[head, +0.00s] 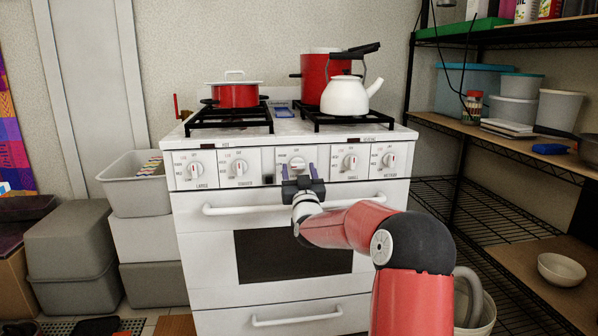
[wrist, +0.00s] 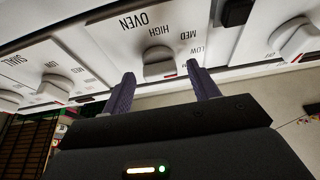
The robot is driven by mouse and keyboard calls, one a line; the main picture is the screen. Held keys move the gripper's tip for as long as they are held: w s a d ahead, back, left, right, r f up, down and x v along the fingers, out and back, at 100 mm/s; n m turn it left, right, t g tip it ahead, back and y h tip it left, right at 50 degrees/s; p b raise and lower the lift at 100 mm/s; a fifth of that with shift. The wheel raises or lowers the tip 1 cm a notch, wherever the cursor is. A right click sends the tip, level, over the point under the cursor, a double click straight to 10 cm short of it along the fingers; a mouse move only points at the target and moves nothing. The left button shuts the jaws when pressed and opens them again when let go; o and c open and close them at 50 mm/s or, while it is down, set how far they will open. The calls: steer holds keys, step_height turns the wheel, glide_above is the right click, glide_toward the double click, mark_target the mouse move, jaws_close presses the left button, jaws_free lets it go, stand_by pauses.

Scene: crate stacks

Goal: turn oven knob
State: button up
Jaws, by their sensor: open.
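The white stove (head: 213,240) stands ahead with a row of several knobs on its front panel. The oven knob (head: 297,163) is the middle one, white and round. In the wrist view the oven knob (wrist: 159,66) sits under the printed word OVEN, with HIGH, MED and LOW marks beside it. My gripper (head: 299,173) is in front of the panel, just below this knob. In the wrist view its purple fingers (wrist: 158,80) are open, one on each side of the knob. I cannot tell whether either finger touches it.
Other knobs flank it, one to the left (head: 240,167) and one to the right (head: 350,162). The oven door handle (head: 240,210) runs below my gripper. A red pot (head: 237,96) and a white kettle (head: 344,97) stand on top. Grey crates (head: 70,250) are at left, a shelf (head: 500,190) at right.

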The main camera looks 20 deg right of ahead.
steer(key=c, duration=1)
